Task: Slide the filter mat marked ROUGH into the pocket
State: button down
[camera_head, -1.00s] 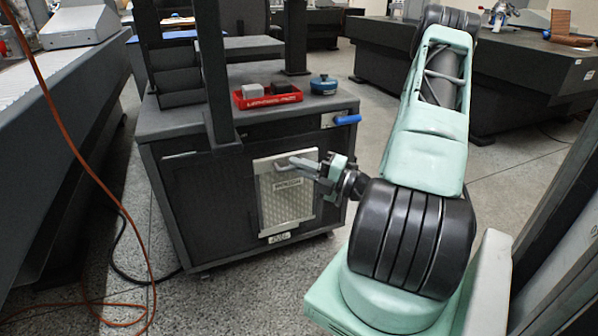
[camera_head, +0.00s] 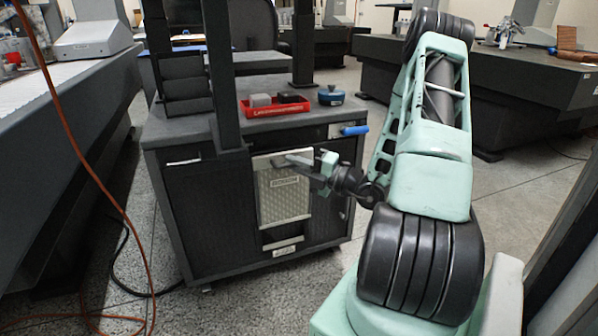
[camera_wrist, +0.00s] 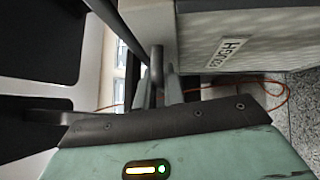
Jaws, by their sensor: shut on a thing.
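The pale, textured filter mat (camera_head: 284,206) is upright against the front of a dark cabinet. My gripper (camera_head: 312,164) is shut on the grey handle (camera_wrist: 156,68) near the mat's top edge, coming from the right. The pocket (camera_head: 283,242) shows as a pale lip with a small label plate below it. A dark gap separates the mat's lower edge from this lip. The mat's back is hidden.
The cabinet (camera_head: 215,245) carries a red tray (camera_head: 275,111), a blue-black round item (camera_head: 331,95), dark bins and upright posts; one post stands left of the mat. A blue handle (camera_head: 354,131) juts out at upper right. An orange cable (camera_head: 80,150) hangs at left.

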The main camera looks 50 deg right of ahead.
jog(key=shift+w+d+f+b, duration=0.1)
jog(key=shift+w+d+b, duration=0.5)
jog(key=shift+w, duration=0.35)
jog(key=shift+w+d+f+b, duration=0.1)
jog(key=shift+w+d+b, duration=0.45)
jog(key=shift+w, duration=0.4)
jog(key=shift+d+p, duration=0.1)
jog(key=shift+p, duration=1.35)
jog(key=shift+f, duration=0.75)
jog(key=shift+f+b, duration=0.35)
jog(key=shift+f, duration=0.15)
jog(key=shift+s+p, duration=0.1)
jog(key=shift+p, duration=1.6)
